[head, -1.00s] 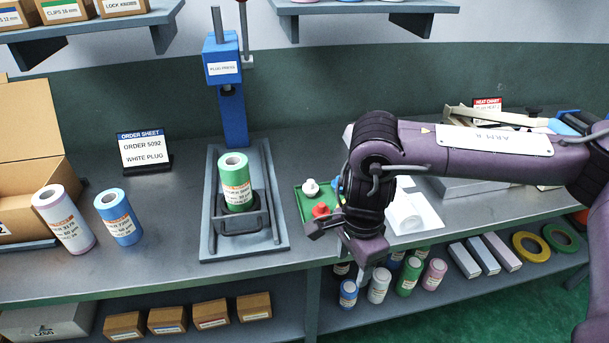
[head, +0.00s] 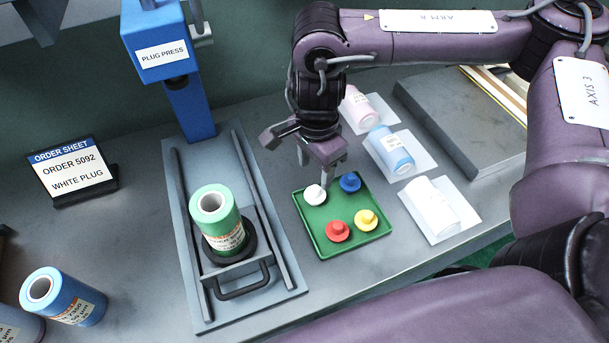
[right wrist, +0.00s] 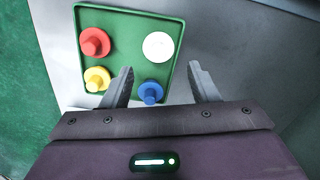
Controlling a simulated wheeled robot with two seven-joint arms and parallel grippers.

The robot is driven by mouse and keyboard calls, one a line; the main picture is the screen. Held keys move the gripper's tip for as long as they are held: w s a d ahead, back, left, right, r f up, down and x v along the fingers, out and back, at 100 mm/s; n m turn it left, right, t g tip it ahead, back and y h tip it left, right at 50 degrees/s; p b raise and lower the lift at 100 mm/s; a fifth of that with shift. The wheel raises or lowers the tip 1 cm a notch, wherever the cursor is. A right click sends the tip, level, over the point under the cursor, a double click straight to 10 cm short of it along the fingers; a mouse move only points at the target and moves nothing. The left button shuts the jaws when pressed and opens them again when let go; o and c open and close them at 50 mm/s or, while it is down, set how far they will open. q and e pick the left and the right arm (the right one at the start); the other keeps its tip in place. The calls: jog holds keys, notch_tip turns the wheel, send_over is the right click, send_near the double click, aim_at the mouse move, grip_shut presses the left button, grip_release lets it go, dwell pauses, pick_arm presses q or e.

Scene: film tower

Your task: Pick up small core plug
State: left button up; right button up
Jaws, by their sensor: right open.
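Four plugs lie in a green tray (head: 345,243): the white plug (head: 314,194) at the back left, a blue plug (head: 350,182), a red plug (head: 337,231) and a yellow plug (head: 366,220). My right gripper (head: 288,160) is open and empty above the tray's back left side, close to the white plug. In the right wrist view the white plug (right wrist: 158,46) lies just beyond the gap between the open fingers (right wrist: 160,70), and the blue plug (right wrist: 151,92) shows between them. The fingers touch no plug that I can see. My left gripper is out of view.
The blue plug press (head: 190,105) stands left of the tray, with a green roll (head: 220,220) upright on its base. An order sheet (head: 68,172) reads "ORDER 5092 WHITE PLUG". A blue roll (head: 62,296) stands at left. Wrapped rolls (head: 392,152) lie right.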

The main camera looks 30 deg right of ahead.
aim_at(315, 188)
jog(key=shift+w+f, duration=0.15)
jog(key=shift+f, duration=0.15)
jog(key=shift+s+f+b, duration=0.15)
jog(key=shift+f, duration=0.6)
jog(key=shift+s+f+b, duration=0.15)
jog(key=shift+f, duration=2.65)
jog(key=c, duration=0.7)
jog(key=shift+c, duration=0.2)
jog(key=shift+r, duration=0.15)
